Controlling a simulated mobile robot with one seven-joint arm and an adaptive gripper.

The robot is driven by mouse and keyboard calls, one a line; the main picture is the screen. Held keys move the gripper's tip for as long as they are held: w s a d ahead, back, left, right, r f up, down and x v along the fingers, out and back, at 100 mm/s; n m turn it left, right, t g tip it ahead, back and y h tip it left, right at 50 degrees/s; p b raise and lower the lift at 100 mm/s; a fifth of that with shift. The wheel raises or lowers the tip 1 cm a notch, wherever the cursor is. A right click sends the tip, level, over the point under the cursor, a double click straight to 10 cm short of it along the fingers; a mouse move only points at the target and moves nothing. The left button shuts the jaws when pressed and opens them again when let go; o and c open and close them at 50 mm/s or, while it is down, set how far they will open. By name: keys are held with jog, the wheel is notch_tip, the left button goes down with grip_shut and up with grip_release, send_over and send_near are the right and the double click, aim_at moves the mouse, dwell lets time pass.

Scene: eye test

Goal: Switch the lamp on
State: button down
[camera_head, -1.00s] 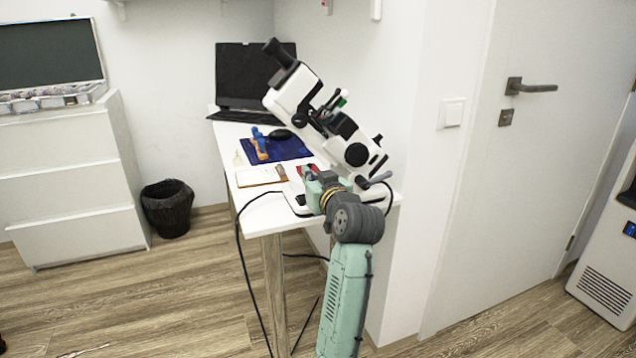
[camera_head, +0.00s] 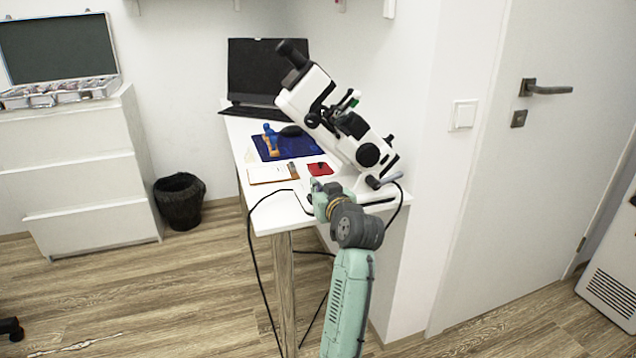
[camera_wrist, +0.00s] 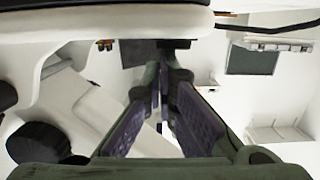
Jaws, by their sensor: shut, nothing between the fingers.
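A white microscope (camera_head: 345,135) with black knobs and eyepiece stands tilted on the table in the head view. I cannot make out a separate lamp, and no lit light shows on the microscope. A white switch plate (camera_head: 463,115) is on the wall to the right, well apart from my arm. My gripper (camera_head: 315,188) is at the table's near end, by the front of the microscope's base, and is partly hidden by my arm. In the wrist view my gripper (camera_wrist: 163,85) is shut and empty, close to a large white part with a black edge (camera_wrist: 90,18). Contact cannot be told.
The white table (camera_head: 285,212) also holds a laptop (camera_head: 268,70), a blue mat (camera_head: 300,148), a red pad (camera_head: 320,169) and a clipboard (camera_head: 265,175). A black cable (camera_head: 252,235) hangs off the left edge. A bin (camera_head: 180,203) stands left; floor between is clear.

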jog(key=shift+w+r+g+p, duration=0.1)
jog(key=shift+r+g+p, duration=0.3)
jog(key=shift+p, duration=0.4)
jog(key=shift+f+b, duration=0.45)
jog(key=shift+b, duration=0.2)
jog(key=r+p, duration=0.4)
jog(key=r, duration=0.1)
jog(key=shift+w+a+r, duration=0.15)
jog(key=shift+w+a, duration=0.1)
jog(key=shift+w, duration=0.05)
jog(key=shift+s+d+b, duration=0.3)
jog(key=shift+s+b, duration=0.1)
jog(key=shift+s, duration=0.25)
jog(key=shift+s+d+b, duration=0.3)
jog(key=shift+s+b, duration=0.05)
jog(key=shift+s, duration=0.25)
jog(key=r+v, duration=0.1)
jog(key=v, duration=0.6)
jog(key=shift+a+b, duration=0.15)
jog(key=shift+b, duration=0.3)
